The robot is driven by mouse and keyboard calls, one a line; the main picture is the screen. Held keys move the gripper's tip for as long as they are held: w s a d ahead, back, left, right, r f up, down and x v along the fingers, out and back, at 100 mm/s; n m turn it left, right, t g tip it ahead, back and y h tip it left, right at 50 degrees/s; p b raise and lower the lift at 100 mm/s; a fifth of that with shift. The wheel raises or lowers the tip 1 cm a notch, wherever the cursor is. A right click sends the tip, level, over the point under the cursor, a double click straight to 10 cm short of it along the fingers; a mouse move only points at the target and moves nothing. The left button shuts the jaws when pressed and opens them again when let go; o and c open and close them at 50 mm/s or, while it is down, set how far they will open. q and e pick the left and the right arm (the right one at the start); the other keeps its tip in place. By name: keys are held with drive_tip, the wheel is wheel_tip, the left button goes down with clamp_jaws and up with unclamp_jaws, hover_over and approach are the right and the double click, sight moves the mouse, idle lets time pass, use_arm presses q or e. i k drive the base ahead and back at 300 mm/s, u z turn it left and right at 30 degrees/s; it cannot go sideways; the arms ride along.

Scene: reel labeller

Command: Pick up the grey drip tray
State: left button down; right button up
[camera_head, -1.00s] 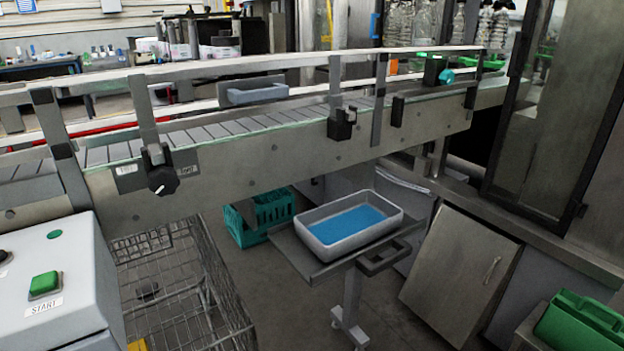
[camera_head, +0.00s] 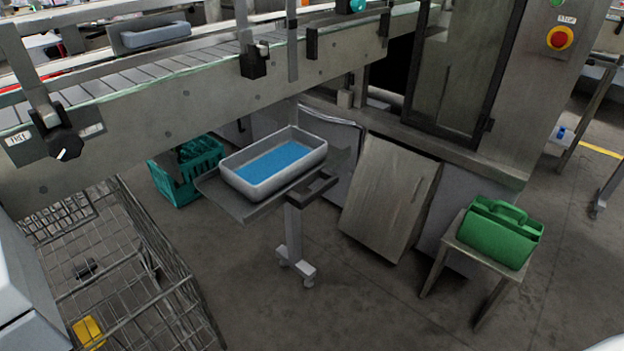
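The grey drip tray (camera_head: 246,186) is a shallow rectangular tub with blue liquid or a blue bottom inside. It sits level on a small dark stand (camera_head: 226,201) with a single post and a foot, below the conveyor. Neither gripper can be seen clearly in the head view. A pale shape at the bottom right edge is too cut off to tell.
The conveyor (camera_head: 180,105) runs above and behind the stand. A wire cage (camera_head: 130,270) stands at left, a teal crate (camera_head: 180,178) behind the stand. A leaning panel (camera_head: 390,198) and a stool (camera_head: 458,245) with a green caddy (camera_head: 497,236) are right. The front floor is clear.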

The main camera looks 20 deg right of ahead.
sight(259, 170)
drive_tip(key=z, duration=2.1)
drive_tip(key=i, duration=1.65)
drive_tip(key=u, duration=3.4)
